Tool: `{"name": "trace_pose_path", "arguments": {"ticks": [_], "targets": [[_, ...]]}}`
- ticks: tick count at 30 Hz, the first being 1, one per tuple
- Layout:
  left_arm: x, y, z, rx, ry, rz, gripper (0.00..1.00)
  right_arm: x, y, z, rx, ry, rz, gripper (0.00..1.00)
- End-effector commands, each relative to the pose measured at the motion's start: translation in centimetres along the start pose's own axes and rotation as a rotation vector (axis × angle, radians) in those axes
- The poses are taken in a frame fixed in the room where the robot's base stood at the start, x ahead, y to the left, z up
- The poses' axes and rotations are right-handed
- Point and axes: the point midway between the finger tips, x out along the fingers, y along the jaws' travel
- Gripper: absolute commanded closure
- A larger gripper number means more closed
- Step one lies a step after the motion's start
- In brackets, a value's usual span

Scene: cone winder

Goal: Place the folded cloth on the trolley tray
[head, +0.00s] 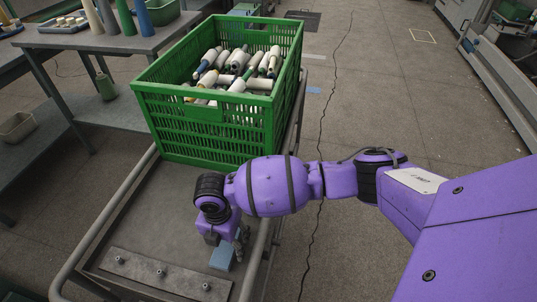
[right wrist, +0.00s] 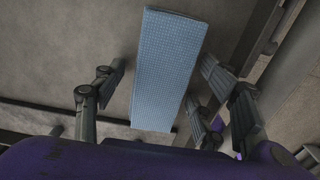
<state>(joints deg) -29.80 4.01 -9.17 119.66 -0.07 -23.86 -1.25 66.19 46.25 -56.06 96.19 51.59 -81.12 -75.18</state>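The folded cloth (head: 221,258) is a small light-blue rectangle on the grey trolley tray (head: 165,215), near the tray's right side in the head view. In the right wrist view the cloth (right wrist: 168,70) looks flat, with a fine woven pattern. My right gripper (head: 228,246) is low over the tray at the cloth and partly covers it. In the right wrist view its fingers (right wrist: 160,95) stand open on both sides of the cloth, with gaps visible. Whether the cloth lies fully flat on the tray is hard to tell. My left gripper is not in view.
A green crate (head: 210,125) full of yarn cones stands on the far part of the trolley. A metal strip with pegs (head: 160,273) lies at the tray's near edge. Tube rails (head: 105,217) border the tray. A grey table (head: 105,40) with cones is at upper left.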

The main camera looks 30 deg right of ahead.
Motion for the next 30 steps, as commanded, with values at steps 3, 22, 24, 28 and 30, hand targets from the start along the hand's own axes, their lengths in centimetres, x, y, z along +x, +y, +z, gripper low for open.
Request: {"name": "trace_pose_path", "arguments": {"ticks": [3,22,24,28,30], "targets": [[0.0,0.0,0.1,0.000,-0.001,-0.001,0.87,-0.2,0.2,0.1,-0.001,-0.003,0.004,0.35],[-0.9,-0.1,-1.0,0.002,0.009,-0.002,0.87,-9.8,0.3,0.2,-0.002,-0.005,0.007,0.35],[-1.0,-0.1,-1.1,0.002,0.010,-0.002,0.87,-10.8,0.3,0.2,-0.002,-0.005,0.007,0.35],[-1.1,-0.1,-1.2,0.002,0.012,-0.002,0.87,-12.1,0.3,0.1,-0.002,-0.003,0.006,0.35],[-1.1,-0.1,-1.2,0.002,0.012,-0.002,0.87,-12.4,0.3,0.1,-0.002,-0.003,0.005,0.35]]}}
